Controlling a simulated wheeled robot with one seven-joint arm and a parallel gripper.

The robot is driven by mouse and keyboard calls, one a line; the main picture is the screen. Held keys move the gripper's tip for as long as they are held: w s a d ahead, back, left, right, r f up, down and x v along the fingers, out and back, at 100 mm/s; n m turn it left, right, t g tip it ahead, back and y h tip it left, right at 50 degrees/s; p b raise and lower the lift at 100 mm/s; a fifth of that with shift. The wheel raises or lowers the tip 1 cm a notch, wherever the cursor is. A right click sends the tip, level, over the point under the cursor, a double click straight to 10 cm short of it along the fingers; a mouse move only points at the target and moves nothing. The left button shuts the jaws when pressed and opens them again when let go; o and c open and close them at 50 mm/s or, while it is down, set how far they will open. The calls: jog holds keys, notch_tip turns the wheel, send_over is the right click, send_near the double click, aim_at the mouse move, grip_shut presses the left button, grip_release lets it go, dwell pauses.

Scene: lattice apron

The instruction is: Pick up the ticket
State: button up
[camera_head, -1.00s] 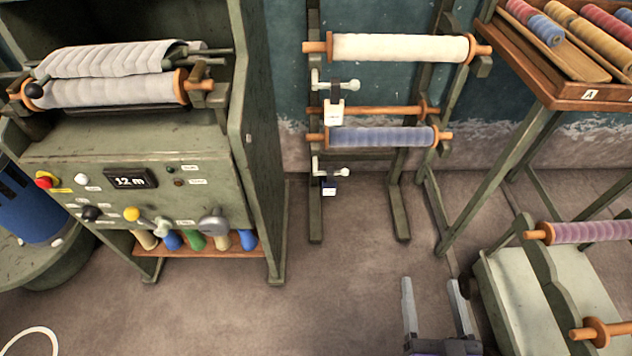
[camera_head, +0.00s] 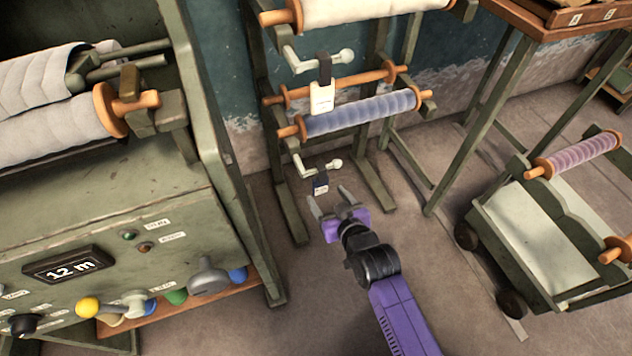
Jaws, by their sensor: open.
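Two small white tickets hang from pegs on the green rack. The upper ticket (camera_head: 321,98) hangs on a dark strap in front of the rollers. The lower ticket (camera_head: 320,187) has a dark blue upper part and hangs from the lower peg. My gripper (camera_head: 328,198) is open, its two pale fingers pointing at the rack. In the picture its fingertips are just below and right of the lower ticket. I cannot tell the gap in depth. Nothing shows between the fingers.
The rack holds a white roll (camera_head: 370,8) above and a blue roll (camera_head: 360,114) below. A green machine (camera_head: 120,220) with knobs stands at the left. A cart (camera_head: 525,240) with a purple roll (camera_head: 580,152) stands at the right. Floor between them is clear.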

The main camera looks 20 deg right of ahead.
aim_at(321, 188)
jog(key=b+x, duration=0.2)
jog(key=x, duration=0.4)
jog(key=c, duration=1.4)
